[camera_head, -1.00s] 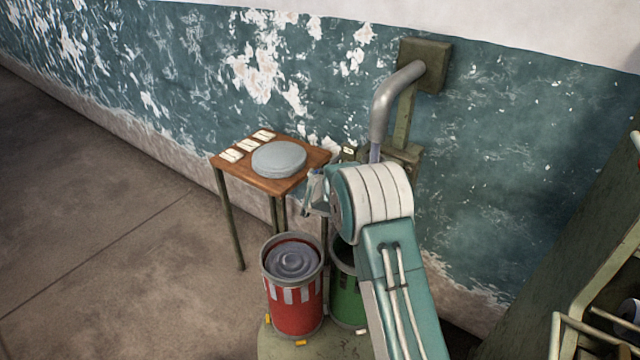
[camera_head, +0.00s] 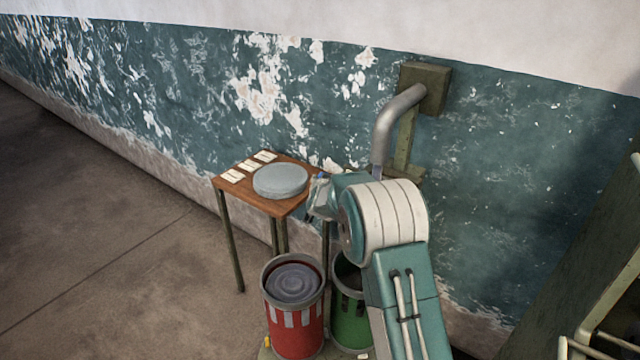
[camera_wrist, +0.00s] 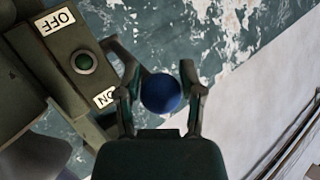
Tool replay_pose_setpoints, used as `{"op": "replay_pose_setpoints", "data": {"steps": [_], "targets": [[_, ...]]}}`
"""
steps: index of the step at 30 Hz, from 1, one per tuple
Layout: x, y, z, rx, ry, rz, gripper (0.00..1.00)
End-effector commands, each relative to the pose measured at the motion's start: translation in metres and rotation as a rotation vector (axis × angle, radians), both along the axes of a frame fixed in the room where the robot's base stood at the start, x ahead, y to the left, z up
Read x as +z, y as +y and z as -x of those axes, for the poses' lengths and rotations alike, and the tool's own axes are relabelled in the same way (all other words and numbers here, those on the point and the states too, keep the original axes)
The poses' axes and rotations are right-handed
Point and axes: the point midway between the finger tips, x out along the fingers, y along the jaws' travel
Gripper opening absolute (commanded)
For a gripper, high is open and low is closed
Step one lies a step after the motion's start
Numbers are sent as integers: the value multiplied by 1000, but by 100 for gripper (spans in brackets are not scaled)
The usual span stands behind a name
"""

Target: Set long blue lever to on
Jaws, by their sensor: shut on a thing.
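My gripper (camera_wrist: 160,77) is shut on the knob, one finger on each side. The knob lies just right of the ON label (camera_wrist: 105,98). The OFF label (camera_wrist: 58,21) is farther off, at the upper left of the same dark green box (camera_wrist: 50,55). In the head view my gripper (camera_head: 320,195) is at the right edge of the small table, and my arm hides most of the box.
The small wooden table (camera_head: 262,204) bears a grey disc (camera_head: 281,181) and white cards (camera_head: 247,166). A red bin (camera_head: 296,335) and a green bin (camera_head: 349,310) stand below. A grey pipe (camera_head: 388,125) rises behind my arm.

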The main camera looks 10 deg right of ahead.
Motion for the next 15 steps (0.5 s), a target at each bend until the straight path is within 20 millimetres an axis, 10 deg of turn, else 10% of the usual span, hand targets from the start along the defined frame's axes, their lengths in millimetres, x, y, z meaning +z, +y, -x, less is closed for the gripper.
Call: {"op": "replay_pose_setpoints", "data": {"steps": [8, 9, 10, 15], "targets": [[20, -8, -5, -13, -41, 4, 0], [19, -9, -5, -12, -40, 3, 63], [20, -9, -5, -12, -40, 3, 76], [20, -9, -4, -12, -41, 2, 87]]}}
